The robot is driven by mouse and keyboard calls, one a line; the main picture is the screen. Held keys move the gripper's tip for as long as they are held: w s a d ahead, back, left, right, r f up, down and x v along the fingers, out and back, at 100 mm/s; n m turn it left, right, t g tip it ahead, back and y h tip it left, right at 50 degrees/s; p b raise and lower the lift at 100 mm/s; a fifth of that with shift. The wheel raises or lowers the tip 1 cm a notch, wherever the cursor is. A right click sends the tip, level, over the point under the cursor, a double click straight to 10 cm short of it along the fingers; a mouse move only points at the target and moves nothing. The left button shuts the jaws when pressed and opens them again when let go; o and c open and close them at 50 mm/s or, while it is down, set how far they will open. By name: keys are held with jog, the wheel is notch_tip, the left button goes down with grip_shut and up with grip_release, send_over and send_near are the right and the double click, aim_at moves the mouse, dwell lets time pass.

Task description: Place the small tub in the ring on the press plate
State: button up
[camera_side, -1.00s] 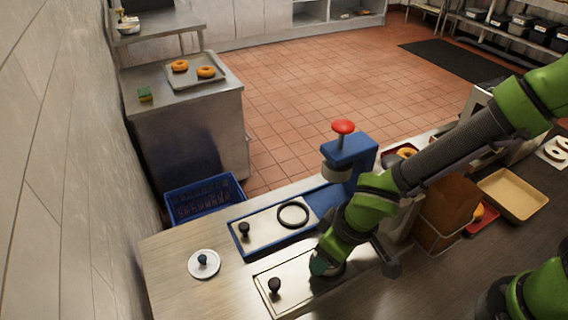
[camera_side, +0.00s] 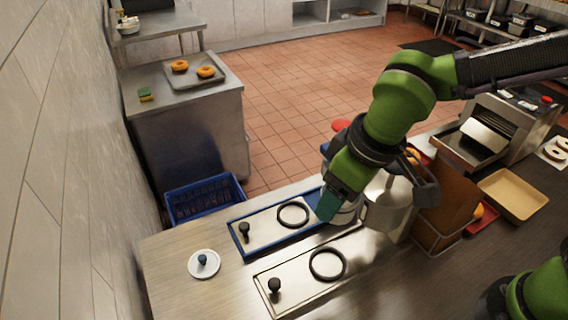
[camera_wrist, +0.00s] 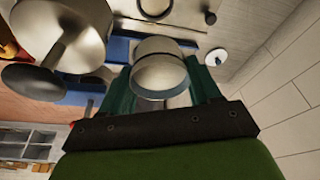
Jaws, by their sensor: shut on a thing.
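My gripper (camera_side: 338,208) is shut on the small tub (camera_side: 347,216), a pale metallic round cup. In the wrist view the tub (camera_wrist: 160,72) sits between the two teal fingers (camera_wrist: 161,95). The gripper holds it above the counter, right of the blue-edged press plate (camera_side: 262,230). A black ring (camera_side: 293,202) lies on that plate, left of the tub. The blue press behind is mostly hidden by my arm; part of its red knob (camera_side: 341,125) shows. The tub's height above the counter is hard to judge.
A second metal plate (camera_side: 298,281) with an empty black ring (camera_side: 327,249) and black knob lies in front. A large metal container (camera_side: 388,205) stands close right of the gripper. Right are a rack and beige tray (camera_side: 513,194).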

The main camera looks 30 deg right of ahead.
jog(key=shift+r, duration=0.5)
jog(key=w+f+m+h, duration=0.1)
jog(key=w+f+m, duration=0.2)
jog(key=w+m, duration=0.3)
jog(key=w+f+m+h, duration=0.2)
jog(key=w+f+m, duration=0.2)
jog(key=w+m, duration=0.3)
jog(key=shift+w+g, duration=0.3)
jog(key=shift+w, duration=0.3)
notch_tip(320, 180, down, 10)
jog(key=shift+s+r, duration=0.1)
jog(key=o, duration=1.2)
jog(key=shift+f, duration=0.2)
